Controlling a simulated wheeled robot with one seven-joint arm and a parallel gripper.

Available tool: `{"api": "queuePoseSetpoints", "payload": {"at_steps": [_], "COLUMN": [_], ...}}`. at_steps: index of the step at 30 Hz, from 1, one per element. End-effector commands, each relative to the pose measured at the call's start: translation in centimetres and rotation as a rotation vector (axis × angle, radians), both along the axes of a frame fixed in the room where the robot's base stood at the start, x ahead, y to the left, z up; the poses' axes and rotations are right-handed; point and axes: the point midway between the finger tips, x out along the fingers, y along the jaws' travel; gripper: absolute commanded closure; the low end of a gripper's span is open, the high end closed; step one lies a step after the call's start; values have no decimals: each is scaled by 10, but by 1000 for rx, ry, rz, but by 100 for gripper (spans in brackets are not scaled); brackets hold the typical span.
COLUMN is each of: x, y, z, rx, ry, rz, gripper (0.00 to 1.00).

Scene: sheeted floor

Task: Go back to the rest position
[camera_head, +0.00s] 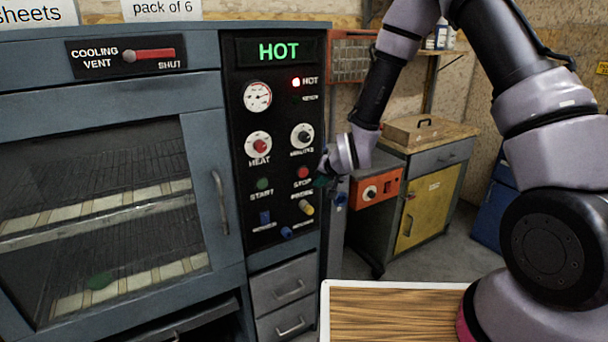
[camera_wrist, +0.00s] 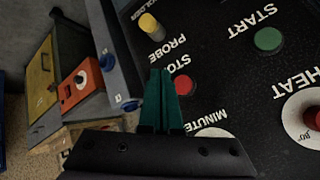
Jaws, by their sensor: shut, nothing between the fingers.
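My gripper (camera_head: 322,182) is in front of the right edge of the oven's control panel (camera_head: 238,218), near the red STOP button (camera_head: 303,172). In the wrist view its two green fingers (camera_wrist: 160,100) are shut together with nothing between them. The fingers overlap the panel beside the red button (camera_wrist: 183,85); I cannot tell whether they touch anything. The green START button (camera_head: 263,184) and the HEAT knob (camera_head: 258,146) are to the left of my gripper.
The oven door (camera_head: 110,210) is closed, with racks behind its glass. The cooling vent slider (camera_head: 150,54) is at the top left. A wood-topped board (camera_head: 400,310) lies low in front. A cabinet with a yellow door (camera_head: 425,208) and an orange box (camera_head: 376,193) stand to the right.

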Motion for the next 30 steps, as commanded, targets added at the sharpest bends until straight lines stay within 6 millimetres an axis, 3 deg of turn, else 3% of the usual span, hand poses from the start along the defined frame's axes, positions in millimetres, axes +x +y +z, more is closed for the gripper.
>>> {"api": "queuePoseSetpoints", "payload": {"at_steps": [15, 18, 23, 30], "x": [0, 2, 10, -2], "y": [0, -4, -27, -90], "z": [0, 8, 55, 157], "rx": [0, -2, -19, -64], "ry": [0, -1, -7, 9], "rz": [0, -3, -14, -47], "gripper": [100, 100, 100, 100]}}
